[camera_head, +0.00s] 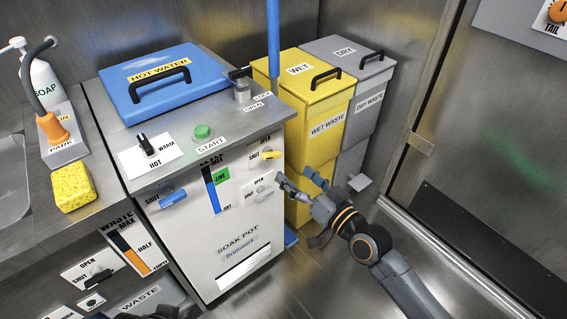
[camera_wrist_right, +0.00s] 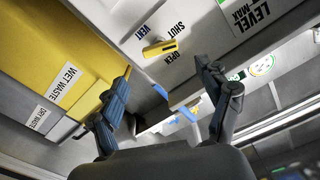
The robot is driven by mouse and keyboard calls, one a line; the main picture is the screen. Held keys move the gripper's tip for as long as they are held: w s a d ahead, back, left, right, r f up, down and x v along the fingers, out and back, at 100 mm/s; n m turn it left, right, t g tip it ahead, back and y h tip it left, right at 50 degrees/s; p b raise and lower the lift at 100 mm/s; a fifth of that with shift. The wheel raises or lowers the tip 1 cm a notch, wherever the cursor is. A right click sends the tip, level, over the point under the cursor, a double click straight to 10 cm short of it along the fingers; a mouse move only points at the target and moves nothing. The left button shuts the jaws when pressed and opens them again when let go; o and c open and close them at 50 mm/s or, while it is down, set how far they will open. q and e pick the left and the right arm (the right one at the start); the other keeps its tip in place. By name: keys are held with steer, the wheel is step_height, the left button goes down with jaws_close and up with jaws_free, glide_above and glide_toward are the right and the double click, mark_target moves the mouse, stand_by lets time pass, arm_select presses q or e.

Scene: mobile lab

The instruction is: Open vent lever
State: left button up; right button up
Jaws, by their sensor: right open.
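The vent lever (camera_head: 268,155) is a small yellow handle on a white plate marked SHUT and OPEN, at the upper right of the soak pot's white front. In the right wrist view the yellow lever (camera_wrist_right: 160,47) sits beside the word VENT, with SHUT and OPEN printed next to it. I cannot tell its exact setting. My right gripper (camera_head: 297,178) is open and empty, below and to the right of the lever, apart from it. In the wrist view its spread fingers (camera_wrist_right: 163,66) point towards the lever, which lies just beyond the tips.
A grey lever (camera_head: 261,192) and a blue lever (camera_head: 172,198) share the soak pot (camera_head: 229,262) front. The yellow wet waste bin (camera_head: 325,128) stands close beside my right gripper, with the grey dry waste bin (camera_head: 365,108) behind. Floor to the right is clear.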

steer(key=v, duration=0.4)
steer(key=shift+a, duration=0.1)
stand_by(1.6)
